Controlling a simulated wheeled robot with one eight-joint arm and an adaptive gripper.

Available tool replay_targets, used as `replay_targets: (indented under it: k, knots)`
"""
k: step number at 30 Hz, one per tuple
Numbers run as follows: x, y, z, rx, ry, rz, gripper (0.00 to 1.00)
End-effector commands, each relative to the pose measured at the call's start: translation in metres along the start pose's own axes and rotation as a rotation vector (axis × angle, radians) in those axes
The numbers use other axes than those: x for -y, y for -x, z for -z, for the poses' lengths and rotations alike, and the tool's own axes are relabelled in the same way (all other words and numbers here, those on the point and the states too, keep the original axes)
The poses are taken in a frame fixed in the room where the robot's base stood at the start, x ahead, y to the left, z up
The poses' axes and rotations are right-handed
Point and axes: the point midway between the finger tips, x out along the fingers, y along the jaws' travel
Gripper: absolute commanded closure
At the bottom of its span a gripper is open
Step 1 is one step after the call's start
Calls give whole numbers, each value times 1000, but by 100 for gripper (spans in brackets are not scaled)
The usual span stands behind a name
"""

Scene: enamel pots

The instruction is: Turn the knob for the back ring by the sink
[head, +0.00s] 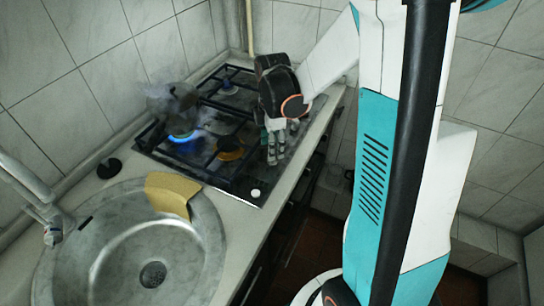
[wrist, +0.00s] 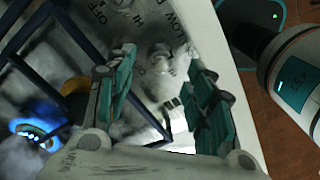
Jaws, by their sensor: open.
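The hob (head: 205,172) is black with a dark grate and lies beyond the sink. A blue flame burns on the back ring by the sink (head: 181,137), and it also shows in the wrist view (wrist: 32,130). My gripper (head: 274,158) points down over the hob's front edge, open and empty. In the wrist view, a pale round knob (wrist: 160,58) lies between the fingertips, with contact not clear. Another knob (wrist: 121,3) is at the top edge, with OFF, HI and LOW marks around. A white knob (head: 255,193) sits at the hob's near corner.
The round metal sink (head: 112,262) is at the near left, with a yellow cloth (head: 171,193) over its rim and a tap (head: 45,215) beside it. Haze hangs around a dark rounded shape (head: 168,98) behind the flame. Tiled walls close off the back.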

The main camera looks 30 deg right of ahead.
Motion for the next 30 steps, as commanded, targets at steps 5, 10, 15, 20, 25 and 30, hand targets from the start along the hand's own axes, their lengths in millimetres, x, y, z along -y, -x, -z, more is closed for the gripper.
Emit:
replay_targets:
  k: [5, 10, 15, 20, 25, 30]
  knots:
    - [0, -29, 0, 0, 0, 0, 51]
    - [0, -40, 0, 0, 0, 0, 51]
    - [0, -42, 0, 0, 0, 0, 51]
    - [0, -42, 0, 0, 0, 0, 51]
    - [0, -41, 0, 0, -1, 0, 89]
    - [0, -41, 0, 0, -1, 0, 96]
